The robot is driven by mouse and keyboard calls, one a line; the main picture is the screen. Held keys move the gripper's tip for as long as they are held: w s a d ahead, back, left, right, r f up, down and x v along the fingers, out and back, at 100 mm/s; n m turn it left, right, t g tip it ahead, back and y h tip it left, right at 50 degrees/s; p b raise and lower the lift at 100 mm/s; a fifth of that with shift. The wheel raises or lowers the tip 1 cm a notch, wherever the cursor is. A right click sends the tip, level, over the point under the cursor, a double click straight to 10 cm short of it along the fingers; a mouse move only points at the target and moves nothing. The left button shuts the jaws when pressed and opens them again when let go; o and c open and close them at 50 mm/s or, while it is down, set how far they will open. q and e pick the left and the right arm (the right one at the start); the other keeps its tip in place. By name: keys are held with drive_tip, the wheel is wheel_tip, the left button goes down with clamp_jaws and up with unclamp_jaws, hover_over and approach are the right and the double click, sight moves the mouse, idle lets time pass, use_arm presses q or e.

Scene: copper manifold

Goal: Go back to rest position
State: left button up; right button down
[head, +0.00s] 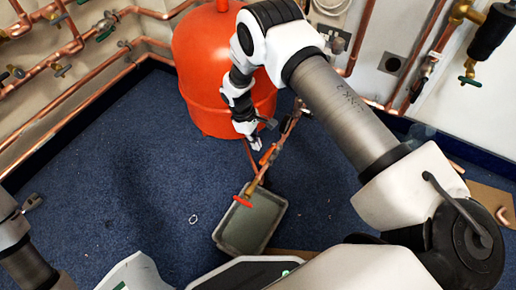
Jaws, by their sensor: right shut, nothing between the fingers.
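My right gripper (255,143) is at the end of the arm that reaches across from the right. It is shut and empty, in front of the lower part of the orange-red tank (200,75). It is close to a copper pipe with an orange valve handle (267,155), and I cannot tell whether it touches it. A red valve handle (242,201) is at the pipe's lower end, above a grey tray (250,222). Of my left arm only a part shows at the lower left edge, and its gripper is not clearly visible.
Copper pipes (90,90) with several valves run along the left wall. More pipes and a black-bodied fitting (490,32) are on the right wall. A small ring (193,219) lies on the blue carpet (120,190), which is mostly clear at left. Cardboard (490,203) lies at right.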

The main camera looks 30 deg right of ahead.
drive_tip(key=v, duration=0.8)
drive_tip(key=s+a+f+m+y+p, duration=0.15)
drive_tip(key=s+f, duration=0.35)
drive_tip(key=s, duration=1.2)
drive_tip(key=s+f+m+y, duration=0.1)
drive_tip(key=s+f+m, duration=0.25)
drive_tip(key=s, duration=1.35)
drive_tip(key=w+r+m+t+p, duration=0.1)
drive_tip(key=w+r+t+p, duration=0.1)
drive_tip(key=r+p, duration=3.6)
drive_tip(key=shift+w+m+t+h, duration=0.35)
drive_tip(key=shift+w+m+t, duration=0.05)
drive_tip(key=shift+w, duration=0.3)
